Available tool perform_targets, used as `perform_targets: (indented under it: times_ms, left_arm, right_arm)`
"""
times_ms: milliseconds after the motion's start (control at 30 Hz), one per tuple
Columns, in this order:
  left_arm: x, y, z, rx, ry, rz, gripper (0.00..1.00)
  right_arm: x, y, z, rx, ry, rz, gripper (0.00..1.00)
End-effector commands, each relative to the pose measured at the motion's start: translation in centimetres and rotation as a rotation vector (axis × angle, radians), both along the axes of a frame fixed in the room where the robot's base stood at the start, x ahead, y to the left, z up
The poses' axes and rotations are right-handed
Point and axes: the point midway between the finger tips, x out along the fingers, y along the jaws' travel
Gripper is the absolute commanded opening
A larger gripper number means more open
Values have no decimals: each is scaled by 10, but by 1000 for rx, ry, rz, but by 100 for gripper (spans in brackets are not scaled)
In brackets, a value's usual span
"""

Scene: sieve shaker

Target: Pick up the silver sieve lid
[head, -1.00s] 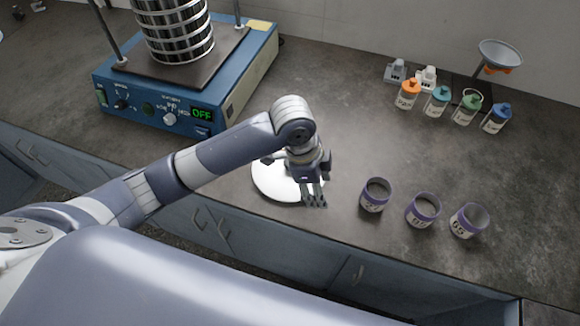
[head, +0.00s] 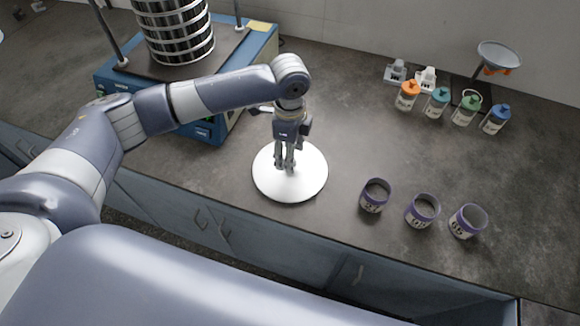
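The silver sieve lid (head: 308,184) is a pale round disc on the grey bench, near its front edge. My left gripper (head: 285,166) points down over the lid's middle, with its fingertips at or just above the surface. The fingers look close together and hide the lid's centre. I cannot tell whether they hold a knob there. My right gripper is not in view.
The blue sieve shaker (head: 262,62) with its sieve stack (head: 175,35) stands behind my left arm. Several purple-rimmed cups, such as this one (head: 375,195), stand right of the lid. Capped bottles (head: 437,103) and a funnel on a stand (head: 499,55) are farther back.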

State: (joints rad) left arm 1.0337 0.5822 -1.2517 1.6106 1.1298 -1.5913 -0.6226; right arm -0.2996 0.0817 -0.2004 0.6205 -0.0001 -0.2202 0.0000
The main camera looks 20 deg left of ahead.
Motion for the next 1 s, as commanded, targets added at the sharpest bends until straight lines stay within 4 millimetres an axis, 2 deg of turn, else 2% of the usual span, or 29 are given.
perform_targets:
  times_ms: [400,667,767,900,1000]
  left_arm:
    - [6,-1,-49,1,2,-1,51]
    - [6,-1,-54,0,-1,-1,51]
    - [6,-1,-53,0,-1,-1,33]
    - [6,-1,-53,0,-1,-1,1]
    - [6,-1,-53,0,-1,-1,0]
  right_arm:
    - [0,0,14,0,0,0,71]
    - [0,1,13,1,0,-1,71]
    - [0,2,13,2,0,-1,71]
    - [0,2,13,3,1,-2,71]
    - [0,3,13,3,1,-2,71]
